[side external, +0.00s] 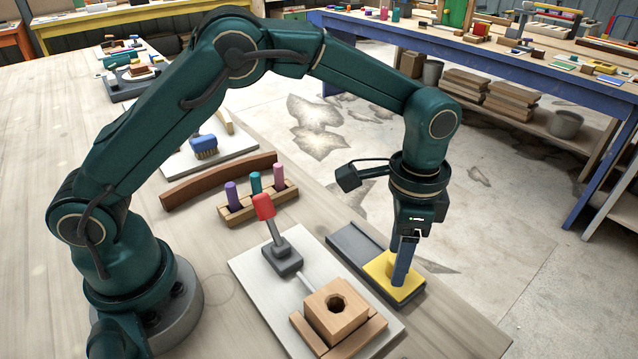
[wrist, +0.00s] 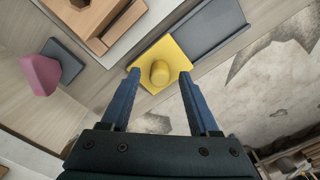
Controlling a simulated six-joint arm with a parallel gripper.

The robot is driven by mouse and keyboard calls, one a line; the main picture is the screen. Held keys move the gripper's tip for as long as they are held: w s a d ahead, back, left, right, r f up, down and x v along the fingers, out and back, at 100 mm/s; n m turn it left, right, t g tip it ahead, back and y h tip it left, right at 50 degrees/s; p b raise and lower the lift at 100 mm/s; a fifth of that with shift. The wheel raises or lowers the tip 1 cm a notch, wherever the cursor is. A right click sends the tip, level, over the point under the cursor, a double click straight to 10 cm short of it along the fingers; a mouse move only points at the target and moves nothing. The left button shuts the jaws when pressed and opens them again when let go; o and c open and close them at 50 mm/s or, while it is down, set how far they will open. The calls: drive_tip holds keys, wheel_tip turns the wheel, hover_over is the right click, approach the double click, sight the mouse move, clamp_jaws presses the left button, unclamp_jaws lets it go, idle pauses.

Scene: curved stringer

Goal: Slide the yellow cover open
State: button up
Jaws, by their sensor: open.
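The yellow cover (side external: 376,272) is a flat square plate at the near end of a long dark grey track (side external: 352,246) near the table's right edge. In the wrist view the yellow cover (wrist: 174,51) has a rounded yellow knob (wrist: 160,73) on top, and the bare grey track (wrist: 207,25) runs off to the upper right. My gripper (side external: 398,280) points down over the cover. In the wrist view my gripper (wrist: 159,74) is open, with one fingertip on each side of the knob and gaps showing. The side view hides the knob behind the fingers.
Left of the track, a pale board (side external: 255,264) holds a red-handled lever (side external: 264,207) and a wooden block with a hole (side external: 336,311). A peg rack (side external: 258,203) and a curved brown stringer (side external: 218,180) lie farther back. The floor lies beyond the right edge.

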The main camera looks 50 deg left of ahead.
drive_tip(key=shift+f, duration=0.7)
clamp_jaws()
drive_tip(key=shift+r, duration=0.1)
idle(0.9)
